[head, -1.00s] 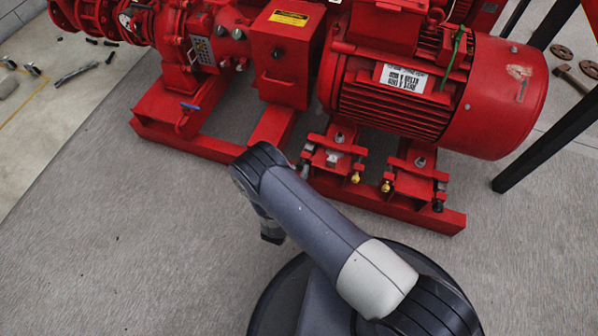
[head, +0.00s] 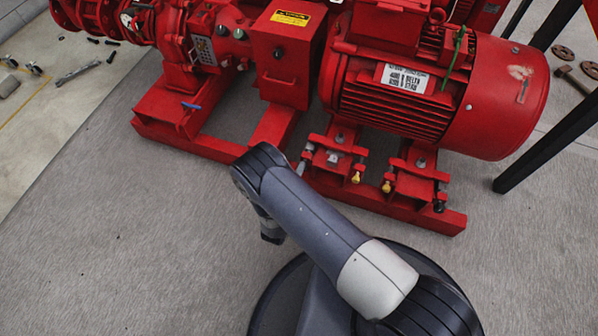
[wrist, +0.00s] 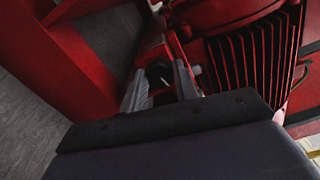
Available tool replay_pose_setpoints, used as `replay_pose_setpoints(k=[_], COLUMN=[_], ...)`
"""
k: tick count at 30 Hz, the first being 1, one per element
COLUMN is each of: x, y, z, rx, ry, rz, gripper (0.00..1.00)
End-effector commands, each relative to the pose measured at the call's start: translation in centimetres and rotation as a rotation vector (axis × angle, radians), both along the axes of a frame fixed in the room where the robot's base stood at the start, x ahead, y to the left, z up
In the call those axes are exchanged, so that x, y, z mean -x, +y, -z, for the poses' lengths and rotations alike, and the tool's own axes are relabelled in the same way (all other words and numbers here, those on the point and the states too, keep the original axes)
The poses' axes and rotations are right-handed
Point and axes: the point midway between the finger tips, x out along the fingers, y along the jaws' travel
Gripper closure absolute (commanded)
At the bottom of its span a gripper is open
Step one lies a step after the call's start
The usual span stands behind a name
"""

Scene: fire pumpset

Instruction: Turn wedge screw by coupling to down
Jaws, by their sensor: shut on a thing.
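In the wrist view my gripper (wrist: 161,84) has its two grey fingers on either side of the dark round head of the wedge screw (wrist: 158,71) and is shut on it. The screw sits at the end of a red mount beside the finned motor; its shaft is hidden. In the head view my arm covers most of the gripper. A red wedge mount (head: 335,155) stands under the coupling-side end of the red motor (head: 470,95), just beyond my arm.
The red coupling guard box (head: 285,60) and base frame (head: 190,140) lie behind my arm. A second wedge mount (head: 415,175) stands to the right. A black leg (head: 550,140) rises at the far right. Grey floor (head: 120,240) is open at left.

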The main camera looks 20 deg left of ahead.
Motion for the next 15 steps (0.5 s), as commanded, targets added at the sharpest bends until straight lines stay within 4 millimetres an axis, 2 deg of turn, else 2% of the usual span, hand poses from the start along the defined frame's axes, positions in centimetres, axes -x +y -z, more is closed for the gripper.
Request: replay_pose_setpoints(k=[15], x=[0.03], y=[0.03], z=[0.23], rx=[0.487], ry=[0.039], rz=[-0.002], gripper=[0.94])
